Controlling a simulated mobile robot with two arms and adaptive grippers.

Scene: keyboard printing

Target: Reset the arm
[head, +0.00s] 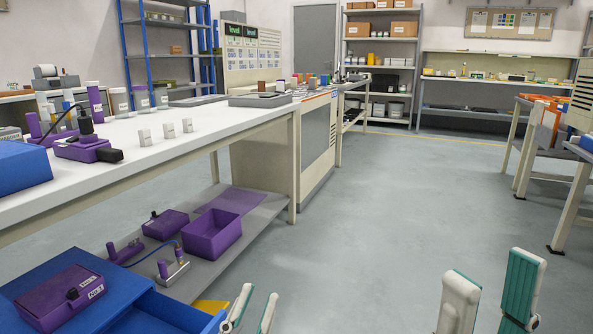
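My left gripper (259,292) shows at the bottom edge of the head view, right of the blue drawer. Its two pale fingers stand apart with nothing between them. My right gripper (494,266) is at the lower right, over open floor. Its white and teal fingers are wide apart and empty. Both point upward in the picture, and most of both arms is out of view. Neither gripper touches anything that I can see.
A white workbench (150,160) with purple devices runs along the left. A low shelf (215,265) carries a purple bin (212,235). The grey floor (400,200) is clear in the middle.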

